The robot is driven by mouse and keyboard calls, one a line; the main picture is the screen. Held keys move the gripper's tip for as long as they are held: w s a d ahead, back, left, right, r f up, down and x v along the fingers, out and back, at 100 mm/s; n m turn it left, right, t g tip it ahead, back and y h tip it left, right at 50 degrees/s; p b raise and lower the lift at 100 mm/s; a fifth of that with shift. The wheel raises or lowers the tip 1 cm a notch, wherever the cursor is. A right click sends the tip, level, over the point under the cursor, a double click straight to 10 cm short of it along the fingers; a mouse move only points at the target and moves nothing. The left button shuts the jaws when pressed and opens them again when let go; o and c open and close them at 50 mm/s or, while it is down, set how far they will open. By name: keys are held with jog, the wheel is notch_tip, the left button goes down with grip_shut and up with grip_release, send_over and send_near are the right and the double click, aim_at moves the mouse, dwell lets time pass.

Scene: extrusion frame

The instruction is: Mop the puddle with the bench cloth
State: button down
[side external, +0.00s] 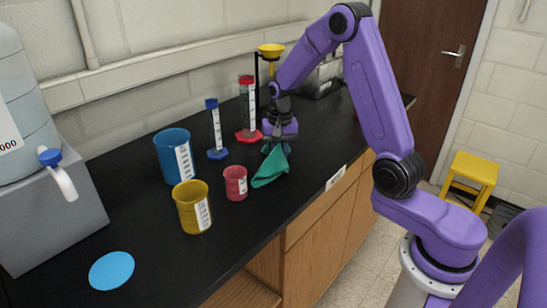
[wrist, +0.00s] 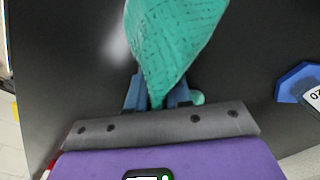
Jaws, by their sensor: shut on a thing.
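The green bench cloth (side external: 271,168) hangs in folds from my gripper (side external: 276,143) at the middle of the black bench. It looks to reach down to the bench top or just above it; I cannot tell which. In the wrist view the cloth (wrist: 175,45) is pinched between the two blue fingers of my gripper (wrist: 160,92) and spreads out past them. My gripper is shut on it. No puddle edge is clear in either view; a pale sheen (wrist: 116,45) lies beside the cloth in the wrist view and may be only a reflection.
Near the cloth stand a pink beaker (side external: 236,183), a yellow beaker (side external: 193,207), a blue beaker (side external: 174,156), a blue-based cylinder (side external: 217,130) and a red-based cylinder (side external: 247,110). A blue disc (side external: 111,270) lies at the front left. The bench edge is close on the right.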

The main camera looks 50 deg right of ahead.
jog(key=shift+d+r, duration=0.1)
jog(key=shift+d, duration=2.3)
notch_tip(320, 180, up, 11)
jog(key=shift+r, duration=0.1)
